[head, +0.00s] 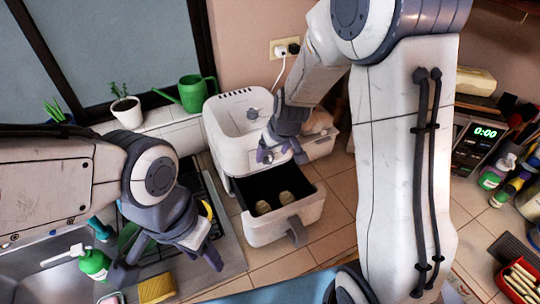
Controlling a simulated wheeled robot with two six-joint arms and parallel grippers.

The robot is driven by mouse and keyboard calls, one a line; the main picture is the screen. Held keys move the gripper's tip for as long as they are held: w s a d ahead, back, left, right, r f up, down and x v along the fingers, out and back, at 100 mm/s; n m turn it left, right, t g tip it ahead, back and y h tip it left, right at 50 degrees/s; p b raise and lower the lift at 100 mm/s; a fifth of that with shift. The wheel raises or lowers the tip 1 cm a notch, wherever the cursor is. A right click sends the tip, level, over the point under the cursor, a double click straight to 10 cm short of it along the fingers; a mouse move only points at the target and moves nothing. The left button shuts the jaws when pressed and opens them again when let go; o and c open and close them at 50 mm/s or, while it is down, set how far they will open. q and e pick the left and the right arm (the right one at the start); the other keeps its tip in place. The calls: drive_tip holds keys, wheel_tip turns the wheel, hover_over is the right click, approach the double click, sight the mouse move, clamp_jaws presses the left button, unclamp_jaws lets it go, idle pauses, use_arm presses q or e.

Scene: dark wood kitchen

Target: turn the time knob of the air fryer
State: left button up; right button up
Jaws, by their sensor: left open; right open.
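The white air fryer (222,128) stands on the tiled counter against the wall. Its drawer (262,232) is pulled out, with two roundish pale pieces of food (274,203) inside. My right gripper (282,156) is open, at the front of the air fryer above the open drawer. It covers part of the fryer's front. My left gripper (167,262) is open and empty, above the sink edge to the left of the drawer.
A green soap bottle (94,263) and a yellow sponge (157,288) are near my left gripper. A green watering can (192,92) and potted plant (127,108) stand behind. A clock display (485,132) and several bottles are at the right. Tiles beside the drawer are clear.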

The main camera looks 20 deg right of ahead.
sight(272, 159)
drive_tip(key=x, duration=0.4)
drive_tip(key=shift+b, duration=0.35)
clamp_jaws()
drive_tip(key=f+y+b, duration=0.1)
drive_tip(key=b, duration=0.8)
drive_tip(key=shift+d+y+b, duration=0.15)
drive_tip(key=shift+y+b, duration=0.15)
drive_tip(key=y+b, duration=0.1)
drive_tip(key=b, duration=0.2)
drive_tip(key=y+b, duration=0.1)
drive_tip(key=b, duration=0.2)
drive_tip(key=m+g+y+b, duration=0.1)
drive_tip(key=y+b, duration=0.1)
drive_tip(key=shift+w+d+b, duration=0.1)
drive_tip(key=shift+d+b, duration=0.2)
drive_tip(key=shift+b, duration=0.1)
drive_tip(key=shift+r+m+y+b, duration=0.2)
drive_tip(key=shift+m+y+b, duration=0.3)
drive_tip(key=shift+y+b, duration=0.95)
drive_tip(key=shift+y, duration=0.25)
